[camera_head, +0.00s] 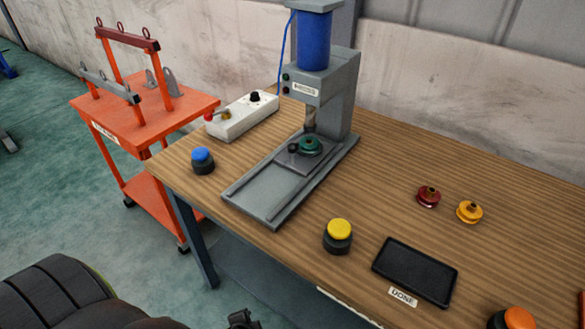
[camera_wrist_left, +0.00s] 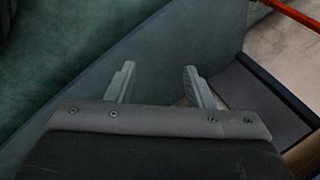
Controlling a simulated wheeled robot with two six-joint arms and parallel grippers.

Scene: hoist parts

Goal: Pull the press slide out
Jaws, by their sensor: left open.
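The press (camera_head: 340,95) is grey with a blue cylinder (camera_head: 314,40) on top and stands at the back of the wooden table. Its slide, a small grey plate (camera_head: 288,164), sits at the rear of a long railed bed (camera_head: 262,190), beneath the ram (camera_head: 310,120). A green wheel-shaped part (camera_head: 311,146) is on the slide, with a small dark knob (camera_head: 293,148) beside it. My left gripper (camera_wrist_left: 159,67) is open and empty in the left wrist view. The head view shows only a dark bit of it (camera_head: 243,319) at the bottom edge, well short of the slide. My right gripper is not visible.
A white control box (camera_head: 241,117) is left of the press. Blue (camera_head: 202,160), yellow (camera_head: 339,235) and orange (camera_head: 515,318) buttons stand on the table. A black tray (camera_head: 414,271), red (camera_head: 428,196) and yellow wheels (camera_head: 469,211) are right. An orange cart (camera_head: 145,118) stands left.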

